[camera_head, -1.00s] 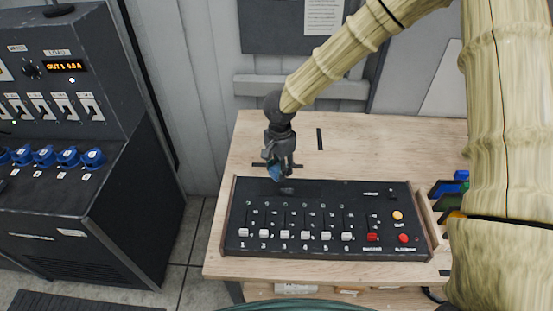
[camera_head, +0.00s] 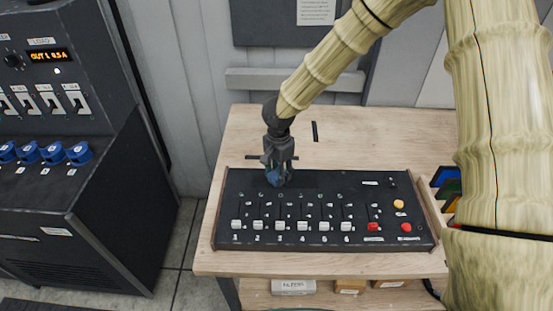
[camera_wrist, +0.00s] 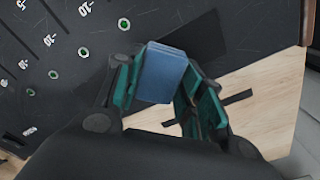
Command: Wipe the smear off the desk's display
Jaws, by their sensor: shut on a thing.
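The desk is a black console (camera_head: 385,243) with numbered sliders, lying on a wooden table. Its display seems to be the plain darker rectangle (camera_head: 318,181) along its back edge, and it also shows in the wrist view (camera_wrist: 208,45). My gripper (camera_head: 276,180) is shut on a blue block (camera_wrist: 163,72), perhaps a sponge. It holds the block over the console's back part, at the left end of the display. I cannot tell whether the block touches the surface. I make out no smear now; the gripper and block hide part of that area.
The wooden table top (camera_head: 370,135) is clear behind the console, apart from small black strips. Coloured items in a dark holder (camera_head: 446,187) stand at the right. A black cabinet with blue knobs (camera_head: 53,153) stands at the left. Small boxes (camera_head: 293,287) lie on a shelf below.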

